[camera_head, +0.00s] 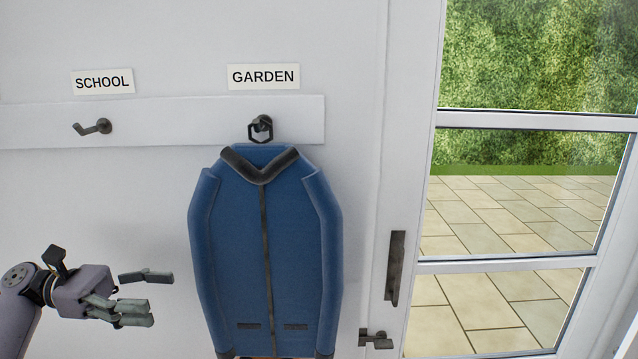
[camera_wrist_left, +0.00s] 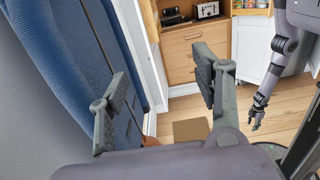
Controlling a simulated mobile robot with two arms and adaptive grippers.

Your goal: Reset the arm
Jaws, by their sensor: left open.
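My left gripper (camera_head: 144,297) is open and empty at the lower left of the head view, left of the blue jacket (camera_head: 230,250) and apart from it. In the left wrist view its two fingers stand wide apart with nothing between them, and the jacket (camera_wrist_left: 62,55) fills the left side. My right gripper (camera_wrist_left: 257,119) shows small at the right of the left wrist view, pointing down; its finger gap is too small to judge. The jacket hangs by its loop on the hook (camera_head: 262,124) under the GARDEN sign (camera_head: 263,77).
An empty hook (camera_head: 93,127) is under the SCHOOL sign (camera_head: 102,82). A glazed door (camera_head: 397,170) with a dark handle (camera_head: 395,268) stands right of the jacket. In the left wrist view, a wooden cabinet (camera_wrist_left: 180,55) stands beyond open floor (camera_wrist_left: 245,100) with a brown mat (camera_wrist_left: 190,130).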

